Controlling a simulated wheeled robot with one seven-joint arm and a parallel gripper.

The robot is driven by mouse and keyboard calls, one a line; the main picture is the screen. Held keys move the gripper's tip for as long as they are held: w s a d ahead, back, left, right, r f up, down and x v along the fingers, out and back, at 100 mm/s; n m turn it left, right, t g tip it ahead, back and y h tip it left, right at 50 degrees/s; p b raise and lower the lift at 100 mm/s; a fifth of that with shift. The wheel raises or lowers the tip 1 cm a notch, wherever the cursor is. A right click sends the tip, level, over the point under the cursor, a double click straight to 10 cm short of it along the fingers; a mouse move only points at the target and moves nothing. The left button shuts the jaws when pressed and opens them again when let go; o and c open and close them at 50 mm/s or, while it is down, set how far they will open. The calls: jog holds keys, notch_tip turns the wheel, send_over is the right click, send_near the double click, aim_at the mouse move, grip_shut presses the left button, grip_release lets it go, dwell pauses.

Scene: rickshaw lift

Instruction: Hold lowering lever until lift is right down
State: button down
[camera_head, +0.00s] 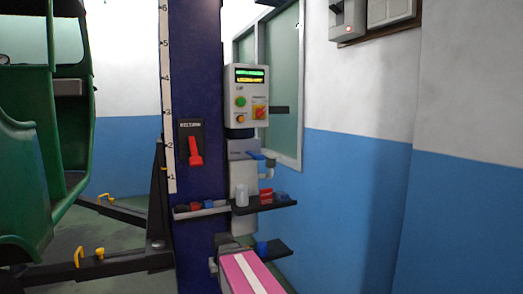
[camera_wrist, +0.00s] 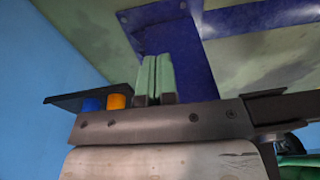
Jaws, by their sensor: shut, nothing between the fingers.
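A red lever (camera_head: 195,152) hangs down on a black labelled plate on the dark blue lift post (camera_head: 195,60). The black lift arms (camera_head: 110,265) are low over the floor, beside the green rickshaw (camera_head: 25,190). My gripper (camera_wrist: 152,78) shows in the wrist view with its pale green fingers together and nothing between them. Neither lever is seen at the fingers there.
A shelf (camera_head: 285,204) with a clear cup and red and blue items juts from the post. The wrist view shows a black shelf (camera_wrist: 75,98) with blue and orange items. Blue-and-white walls stand at right.

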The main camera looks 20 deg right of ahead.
jog(key=w+d+r+t, duration=0.1)
jog(key=w+d+r, duration=0.4)
jog(key=r, duration=0.4)
jog(key=w+d+r+t, duration=0.2)
jog(key=w+d+r, duration=0.2)
jog(key=r, duration=0.4)
jog(key=w+d+r+t, duration=0.1)
jog(key=w+d+r, duration=0.4)
jog(key=r, duration=0.4)
jog(key=d+r+t, duration=0.1)
jog(key=d+r, duration=0.3)
jog(key=r, duration=0.6)
jog(key=d+r+t, duration=0.1)
jog(key=d+r, duration=0.3)
jog(key=r, duration=0.6)
jog(key=d+r+t, duration=0.1)
jog(key=d+r, duration=0.3)
jog(key=r, duration=0.6)
jog(key=shift+s+d+r, duration=0.25)
jog(key=shift+s+d, duration=0.05)
jog(key=shift+d, duration=0.1)
jog(key=shift+w, duration=0.1)
send_over(260, 155)
jog(key=s, duration=0.3)
notch_tip(260, 155, down, 6)
jog(key=f, duration=0.4)
jog(key=shift+w, duration=0.25)
jog(key=shift+f, duration=0.55)
